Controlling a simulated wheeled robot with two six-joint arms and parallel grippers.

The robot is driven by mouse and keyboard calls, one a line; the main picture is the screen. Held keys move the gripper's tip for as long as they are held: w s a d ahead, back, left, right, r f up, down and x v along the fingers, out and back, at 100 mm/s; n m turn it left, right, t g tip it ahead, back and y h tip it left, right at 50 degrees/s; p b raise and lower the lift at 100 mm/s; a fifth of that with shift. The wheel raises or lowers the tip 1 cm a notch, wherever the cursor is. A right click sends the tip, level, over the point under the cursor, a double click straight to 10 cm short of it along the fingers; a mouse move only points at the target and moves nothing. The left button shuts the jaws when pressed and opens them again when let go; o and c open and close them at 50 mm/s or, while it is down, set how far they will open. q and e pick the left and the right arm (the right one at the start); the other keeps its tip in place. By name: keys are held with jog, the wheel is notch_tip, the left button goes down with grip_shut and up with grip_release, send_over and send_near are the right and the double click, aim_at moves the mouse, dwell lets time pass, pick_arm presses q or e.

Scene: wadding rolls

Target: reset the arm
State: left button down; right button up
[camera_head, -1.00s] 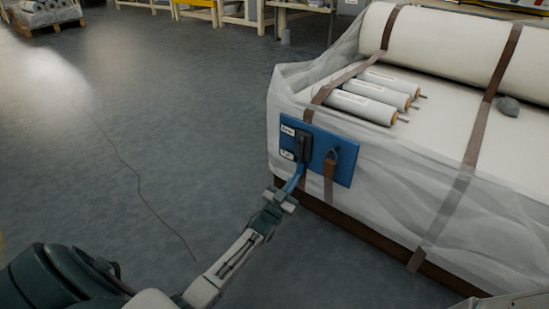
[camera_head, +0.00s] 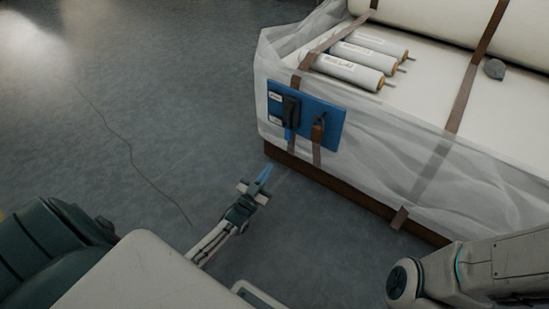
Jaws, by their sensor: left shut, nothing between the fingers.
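My left gripper (camera_head: 265,174) has slim blue fingers and is shut with nothing between them. It hangs over the grey floor, below and a little left of the blue panel (camera_head: 333,125), clear of it. The panel is fixed to the front of the wrapped load and carries a black holder (camera_head: 291,111) with small white labels and a brown strap end beside it. Part of my right arm (camera_head: 470,270) shows at the lower right; its gripper is out of view.
The wrapped load (camera_head: 440,165) sits on a dark brown base. Several small white rolls (camera_head: 347,72), brown straps (camera_head: 466,98) and a grey lump (camera_head: 494,68) lie on top. A dark line (camera_head: 130,150) crosses the floor. The floor left of the load is clear.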

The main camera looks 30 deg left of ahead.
pick_arm(q)
jog(key=shift+s, duration=0.3)
